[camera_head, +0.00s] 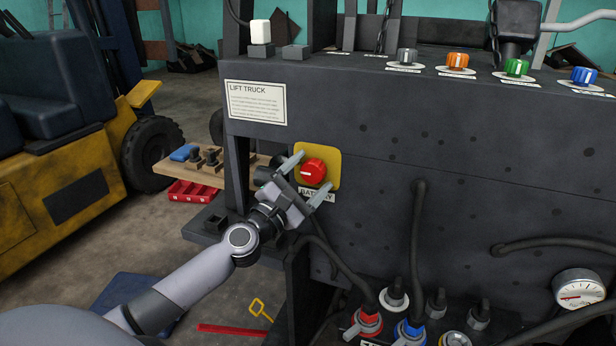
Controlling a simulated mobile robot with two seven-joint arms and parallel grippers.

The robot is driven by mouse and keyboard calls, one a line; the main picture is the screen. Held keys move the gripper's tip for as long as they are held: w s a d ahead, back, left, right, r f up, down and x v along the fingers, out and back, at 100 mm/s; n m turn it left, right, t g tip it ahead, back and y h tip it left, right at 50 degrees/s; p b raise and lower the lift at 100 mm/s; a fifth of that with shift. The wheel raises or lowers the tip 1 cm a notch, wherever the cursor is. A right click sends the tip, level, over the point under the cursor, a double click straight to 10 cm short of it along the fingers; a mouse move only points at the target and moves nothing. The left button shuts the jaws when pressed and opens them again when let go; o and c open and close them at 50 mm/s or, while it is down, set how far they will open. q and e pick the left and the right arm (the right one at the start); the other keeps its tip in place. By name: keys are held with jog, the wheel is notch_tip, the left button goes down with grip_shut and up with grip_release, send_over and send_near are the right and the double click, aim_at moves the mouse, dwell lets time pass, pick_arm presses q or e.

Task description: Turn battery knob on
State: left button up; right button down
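The battery knob (313,172) is red and round with a white mark on its face. It sits on a yellow plate (331,158) on the dark front panel, above a label (317,195) reading BATTERY. My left gripper (311,177) is open in front of the knob. One finger is at the knob's upper left and the other at its lower right, with the knob showing between them. I cannot tell whether the fingers touch it. The gripper partly covers the plate's lower left. My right gripper is not in view.
A LIFT TRUCK sign (256,102) is on the panel's upper left. Orange (457,62), green (516,68) and blue (584,75) knobs sit on the top ledge. Black cables (419,250) hang below right, near a gauge (579,290). A wooden shelf (190,172) stands left.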

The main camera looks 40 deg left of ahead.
pick_arm(q)
jog(key=b+v, duration=0.1)
jog(key=v, duration=0.6)
dwell(0.4)
dwell(0.5)
jog(key=s+d+f+m+g, duration=0.3)
jog(key=s+d+f+m, duration=0.2)
jog(key=f+m, duration=0.4)
jog(key=s+d+f+m+g, duration=0.4)
jog(key=s+f+m, duration=0.4)
jog(key=f, duration=0.3)
jog(key=s+d+f+m+g+h, duration=0.1)
jog(key=s+d+f+m+g, duration=0.2)
jog(key=s+d+f+m, duration=0.3)
notch_tip(320, 180, down, 5)
jog(key=m, duration=0.5)
jog(key=shift+s+g, duration=0.25)
jog(key=shift+g, duration=0.05)
jog(key=shift+d, duration=0.15)
